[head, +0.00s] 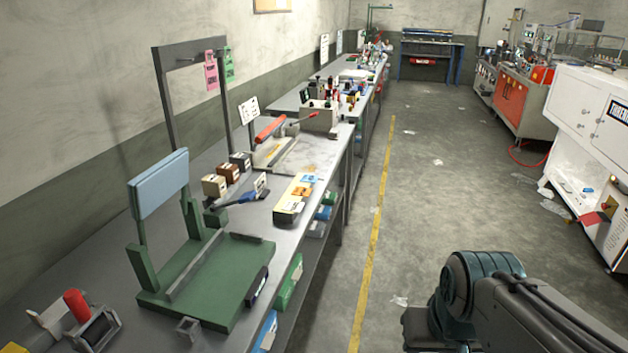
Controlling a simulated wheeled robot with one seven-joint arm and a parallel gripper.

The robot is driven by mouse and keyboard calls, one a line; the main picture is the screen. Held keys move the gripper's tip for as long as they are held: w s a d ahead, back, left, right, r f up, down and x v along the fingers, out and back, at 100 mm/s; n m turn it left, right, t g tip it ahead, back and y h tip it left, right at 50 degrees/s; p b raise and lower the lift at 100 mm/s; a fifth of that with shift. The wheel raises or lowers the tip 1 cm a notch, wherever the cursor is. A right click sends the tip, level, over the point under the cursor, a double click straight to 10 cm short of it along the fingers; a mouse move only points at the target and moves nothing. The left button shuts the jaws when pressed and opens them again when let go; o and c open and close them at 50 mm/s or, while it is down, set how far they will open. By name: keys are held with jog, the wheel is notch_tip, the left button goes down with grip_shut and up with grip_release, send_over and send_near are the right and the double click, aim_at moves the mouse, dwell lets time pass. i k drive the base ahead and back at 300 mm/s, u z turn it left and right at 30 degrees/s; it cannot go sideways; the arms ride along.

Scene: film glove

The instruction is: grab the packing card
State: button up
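I cannot tell for sure which item is the packing card. A pink tag (211,70) and a green tag (228,65) hang from the grey frame over the long bench, and their print is too small to read. A white card with dark marks (248,109) stands upright farther along the bench. My arm shows at the lower right over the floor, apart from the bench. My gripper is out of the picture.
The grey bench (75,242) runs along the left wall. A green fixture (215,280) with a pale blue pad fills its near part. A red-handled press (275,135) and small boxes stand beyond. The floor (430,180) right of the yellow line is mostly clear. White machines (590,100) stand right.

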aim_at(260, 186)
jog(key=z, duration=0.05)
jog(key=k, duration=0.85)
jog(key=u, duration=0.7)
jog(key=i, duration=1)
jog(key=z, duration=0.15)
jog(key=k, duration=1.2)
jog(key=z, duration=0.65)
jog(key=k, duration=0.45)
jog(key=z, duration=0.45)
jog(key=i, duration=3.1)
jog(key=u, duration=0.3)
